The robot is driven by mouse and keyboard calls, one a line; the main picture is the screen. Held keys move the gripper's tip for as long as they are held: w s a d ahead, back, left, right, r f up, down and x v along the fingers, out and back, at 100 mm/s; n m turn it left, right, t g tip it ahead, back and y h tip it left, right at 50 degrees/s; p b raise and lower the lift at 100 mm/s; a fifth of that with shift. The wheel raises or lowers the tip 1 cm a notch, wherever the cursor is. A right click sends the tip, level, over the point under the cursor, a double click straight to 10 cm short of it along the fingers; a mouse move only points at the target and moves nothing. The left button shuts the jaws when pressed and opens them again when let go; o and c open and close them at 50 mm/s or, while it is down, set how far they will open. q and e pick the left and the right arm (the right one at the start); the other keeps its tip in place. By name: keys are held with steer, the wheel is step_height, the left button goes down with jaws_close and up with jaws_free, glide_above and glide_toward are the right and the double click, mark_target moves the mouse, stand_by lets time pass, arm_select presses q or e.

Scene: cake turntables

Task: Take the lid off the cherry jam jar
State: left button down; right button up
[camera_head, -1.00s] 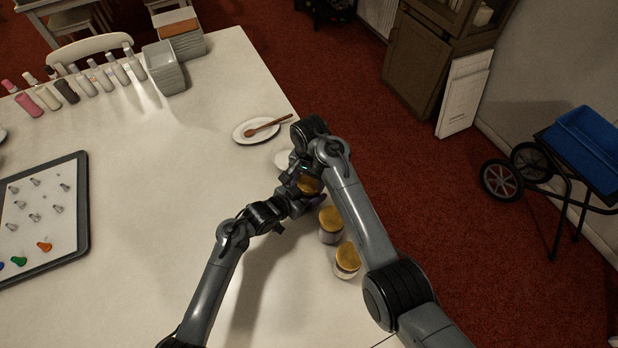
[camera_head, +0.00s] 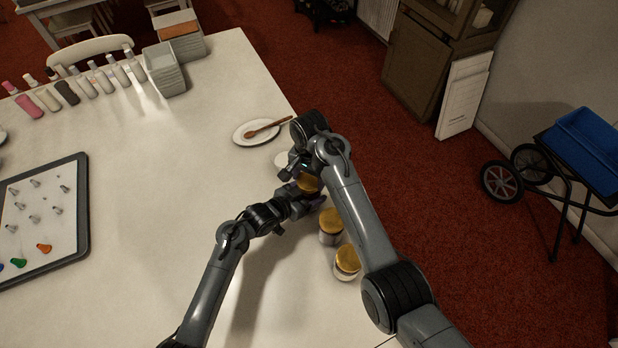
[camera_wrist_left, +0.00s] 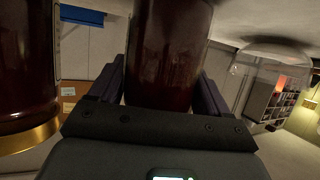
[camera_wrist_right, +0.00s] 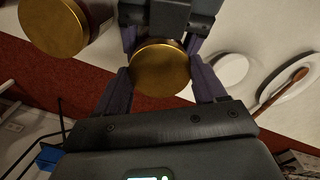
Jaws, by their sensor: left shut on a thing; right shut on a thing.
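The jam jar (camera_wrist_left: 168,45) is dark red glass and stands between the fingers of my left gripper (camera_wrist_left: 160,85), which is shut on it. Its round gold lid (camera_wrist_right: 160,70) lies between the fingers of my right gripper (camera_wrist_right: 160,82), which is shut on it from above. In the head view the lid (camera_head: 308,184) shows between the two wrists, near the table's right edge. The left gripper's fingers flank the jar beneath the lid in the right wrist view. The lid sits over the jar; I cannot tell whether there is a gap between them. The jar's label is hidden.
Two more gold-lidded jars, a nearer one (camera_head: 347,260) and a middle one (camera_head: 331,225), stand close by along the table's right edge. A plate with a wooden spoon (camera_head: 262,130) lies behind. A tray of nozzles (camera_head: 80,220) is at left. The table's middle is clear.

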mark_target(309, 180)
steer(key=shift+r, duration=0.35)
steer(key=shift+r, duration=1.85)
arm_select(q)
jaws_free()
